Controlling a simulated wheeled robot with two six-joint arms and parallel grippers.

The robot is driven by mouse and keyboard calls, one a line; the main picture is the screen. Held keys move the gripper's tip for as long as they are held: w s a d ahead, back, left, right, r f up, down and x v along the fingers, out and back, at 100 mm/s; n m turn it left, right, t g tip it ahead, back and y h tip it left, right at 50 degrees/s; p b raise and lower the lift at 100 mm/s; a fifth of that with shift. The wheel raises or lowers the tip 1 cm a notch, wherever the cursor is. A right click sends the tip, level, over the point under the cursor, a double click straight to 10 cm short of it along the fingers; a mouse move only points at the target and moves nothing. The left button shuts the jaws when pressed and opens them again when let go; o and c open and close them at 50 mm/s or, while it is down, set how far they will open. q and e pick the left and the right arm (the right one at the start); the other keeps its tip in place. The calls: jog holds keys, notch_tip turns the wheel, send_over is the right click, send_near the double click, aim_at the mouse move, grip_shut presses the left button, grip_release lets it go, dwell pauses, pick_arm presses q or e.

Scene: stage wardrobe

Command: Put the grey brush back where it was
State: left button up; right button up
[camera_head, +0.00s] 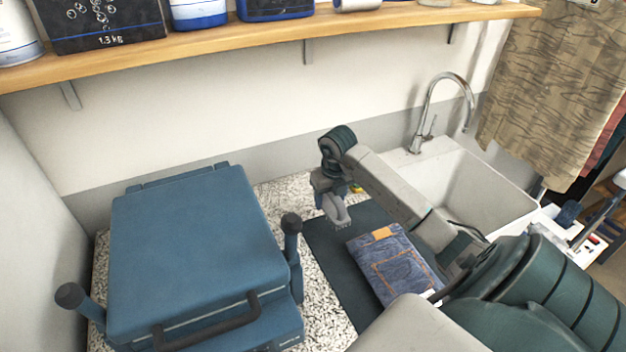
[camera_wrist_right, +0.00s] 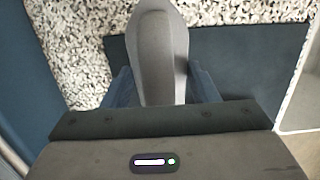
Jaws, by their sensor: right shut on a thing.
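My right gripper (camera_head: 330,192) is shut on the grey brush (camera_head: 336,212), above the counter between the blue press and the sink. In the right wrist view the brush (camera_wrist_right: 158,50) is a smooth grey shape between the two fingers (camera_wrist_right: 162,88), pointing away from the wrist. Its bristles show only faintly in the head view. The brush is over the speckled counter and the edge of the dark mat; I cannot tell its exact height. My left gripper is out of view.
A blue press (camera_head: 195,250) with a black handle stands at left. Folded jeans (camera_head: 388,262) lie on the dark mat (camera_head: 335,258). A small yellow thing (camera_head: 356,188) is behind the gripper. The sink (camera_head: 465,185) is at right; a wooden shelf (camera_head: 250,37) runs above.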

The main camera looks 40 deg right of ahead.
jog(key=w+d+b, duration=0.1)
jog(key=w, duration=0.3)
jog(key=w+d+f+b, duration=0.1)
jog(key=w+d+b, duration=0.1)
jog(key=w, duration=0.2)
jog(key=w+d+b, duration=0.2)
jog(key=w, duration=0.2)
jog(key=shift+w+f, duration=0.1)
jog(key=shift+f, duration=0.25)
jog(key=shift+w+d, duration=0.1)
jog(key=shift+w, duration=0.15)
notch_tip(320, 180, down, 3)
jog(key=b, duration=0.3)
jog(key=shift+f, duration=0.25)
jog(key=o, duration=0.9)
jog(key=shift+f, duration=0.1)
jog(key=shift+o, duration=0.2)
